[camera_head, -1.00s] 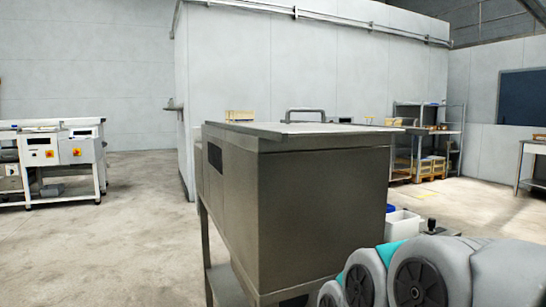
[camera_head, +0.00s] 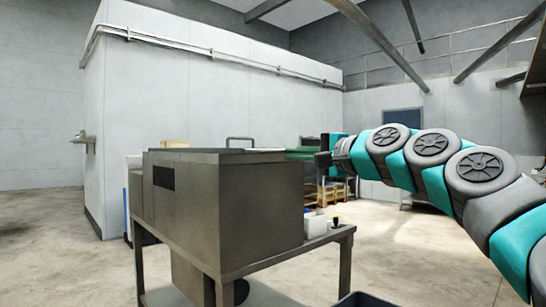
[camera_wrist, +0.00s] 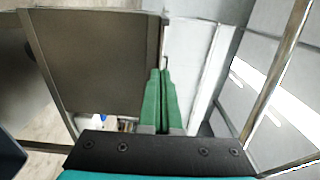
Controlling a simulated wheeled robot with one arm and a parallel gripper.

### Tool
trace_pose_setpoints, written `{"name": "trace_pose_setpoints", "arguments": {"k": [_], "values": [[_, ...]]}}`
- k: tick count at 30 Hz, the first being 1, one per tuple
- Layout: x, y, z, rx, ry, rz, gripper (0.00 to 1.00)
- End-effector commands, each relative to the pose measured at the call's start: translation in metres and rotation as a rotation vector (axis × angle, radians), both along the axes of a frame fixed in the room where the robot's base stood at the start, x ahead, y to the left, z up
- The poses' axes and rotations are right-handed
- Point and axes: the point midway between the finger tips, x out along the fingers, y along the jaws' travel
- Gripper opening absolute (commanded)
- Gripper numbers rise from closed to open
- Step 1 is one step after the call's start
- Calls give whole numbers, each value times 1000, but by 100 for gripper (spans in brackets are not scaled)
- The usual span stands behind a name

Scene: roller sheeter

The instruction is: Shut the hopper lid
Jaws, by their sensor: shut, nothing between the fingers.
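The hopper (camera_head: 255,200) is a grey-brown metal box on a stand, in the middle of the head view. Its lid (camera_head: 215,151) lies roughly flat on top, with a loop handle (camera_head: 240,139). I cannot tell whether a gap remains under it. My gripper (camera_head: 292,153) has green fingers, shut and empty, pointing left at about lid height by the hopper's right top edge. In the wrist view the shut fingers (camera_wrist: 161,75) point up, and what looks like a hopper wall (camera_wrist: 95,55) fills the left. Contact with the lid cannot be told.
A metal stand (camera_head: 300,247) carries the hopper and extends right, with white bins (camera_head: 315,225) on it. Shelving with wooden boxes (camera_head: 335,192) stands behind. A large white enclosure (camera_head: 210,95) is at the back. Floor at the left (camera_head: 50,225) is clear.

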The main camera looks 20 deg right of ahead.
Motion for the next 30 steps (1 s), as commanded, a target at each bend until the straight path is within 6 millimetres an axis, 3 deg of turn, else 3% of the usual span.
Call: {"name": "trace_pose_setpoints", "arguments": {"k": [18, 24, 30], "values": [[103, 40, 0, -5, 1, 3, 0], [119, 46, 0, -6, 2, 4, 0], [123, 47, 0, -6, 1, 2, 0]]}}
